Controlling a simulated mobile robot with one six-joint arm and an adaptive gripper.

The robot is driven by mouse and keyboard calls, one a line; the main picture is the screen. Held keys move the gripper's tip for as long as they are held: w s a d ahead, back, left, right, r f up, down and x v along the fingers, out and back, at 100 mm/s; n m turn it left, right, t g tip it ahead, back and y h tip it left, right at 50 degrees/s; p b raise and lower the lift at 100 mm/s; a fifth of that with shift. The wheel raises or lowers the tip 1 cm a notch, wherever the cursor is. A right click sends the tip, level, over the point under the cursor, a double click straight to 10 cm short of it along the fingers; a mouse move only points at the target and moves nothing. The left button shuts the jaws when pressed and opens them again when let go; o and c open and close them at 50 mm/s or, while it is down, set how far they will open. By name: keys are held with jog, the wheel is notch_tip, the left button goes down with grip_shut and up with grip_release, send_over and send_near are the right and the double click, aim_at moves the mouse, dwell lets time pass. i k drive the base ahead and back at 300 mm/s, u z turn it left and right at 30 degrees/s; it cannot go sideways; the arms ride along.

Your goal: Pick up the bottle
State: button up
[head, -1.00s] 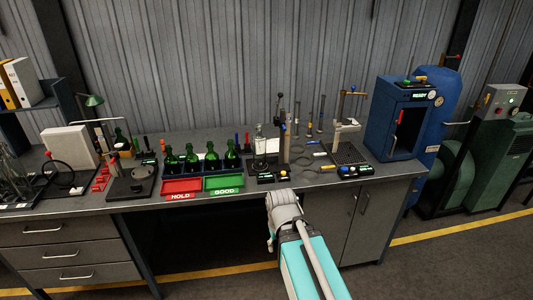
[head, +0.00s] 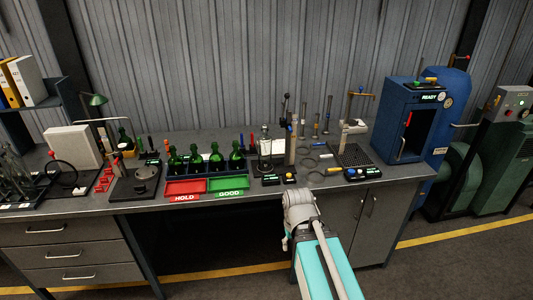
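Several green bottles (head: 195,160) stand upright in a dark rack on the bench, left of centre. A clear bottle-shaped glass (head: 265,146) stands upright on a dark stand right of the rack. Which one the task means I cannot tell. My arm (head: 325,262) reaches up from the bottom, and its white end part (head: 298,207) is in front of the bench edge, below and right of the clear glass. My gripper's fingers cannot be made out, and no bottle is seen held.
A red HOLD tray (head: 185,187) and a green GOOD tray (head: 228,184) lie at the bench's front. Posts and small tools crowd the bench right of the clear glass. A blue cabinet (head: 389,130) stands at the right end. Clear glassware (head: 14,172) stands far left.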

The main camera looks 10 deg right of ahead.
aim_at(264, 141)
jog(key=z, duration=0.05)
jog(key=i, duration=0.95)
jog(key=u, duration=0.05)
